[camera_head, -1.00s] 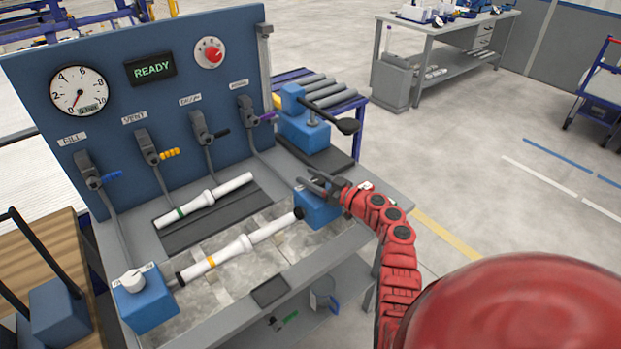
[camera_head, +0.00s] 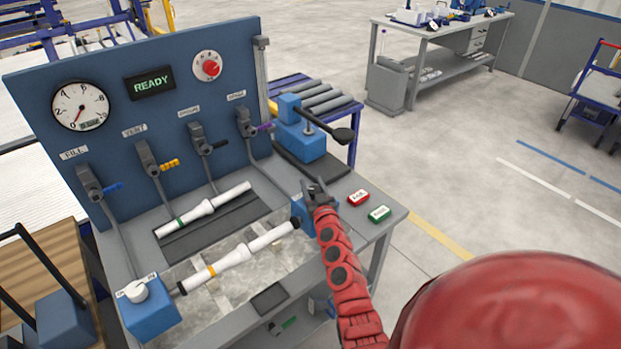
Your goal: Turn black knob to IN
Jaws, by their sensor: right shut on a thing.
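My red right arm reaches in from the lower right. Its gripper (camera_head: 316,188) is over the right blue block (camera_head: 301,214) at the end of the bench and is shut on the black knob there. The gripper hides the knob and most of the block top, so I cannot see which way the knob points. A white pipe with a yellow band (camera_head: 228,262) runs between this block and the left blue block (camera_head: 152,314), which carries a white knob (camera_head: 136,291). My left gripper is not in view.
A blue press (camera_head: 303,138) with a black-knobbed lever stands behind. The upright panel (camera_head: 205,85) has a gauge, a READY display and several valve levers. Another pipe (camera_head: 204,209) lies on the dark mat.

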